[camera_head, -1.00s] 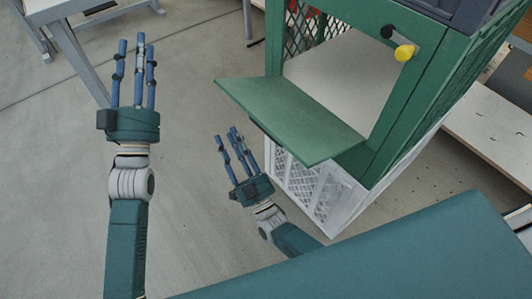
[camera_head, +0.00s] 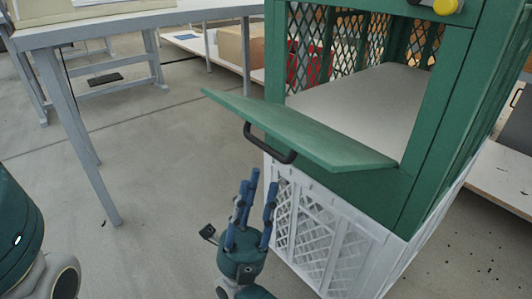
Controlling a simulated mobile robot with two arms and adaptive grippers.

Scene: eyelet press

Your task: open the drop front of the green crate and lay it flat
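The green crate (camera_head: 432,140) stands at the right, on top of a white crate. Its drop front (camera_head: 300,130) is swung down and sticks out from the opening, close to level; I cannot tell if it is fully flat. A black handle (camera_head: 270,150) shows below the drop front. My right gripper (camera_head: 257,180) is just below the drop front and handle, its blue fingers pointing up, spread and empty. It appears apart from the handle. Part of my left arm shows at the lower left; its gripper is out of frame.
The white lattice crate (camera_head: 320,235) supports the green one. A yellow knob (camera_head: 447,6) is at the top of its frame. A grey table (camera_head: 100,30) stands at the left. Inside the crate, a pale floor (camera_head: 365,105) is bare. Open floor (camera_head: 150,190) lies left of the crates.

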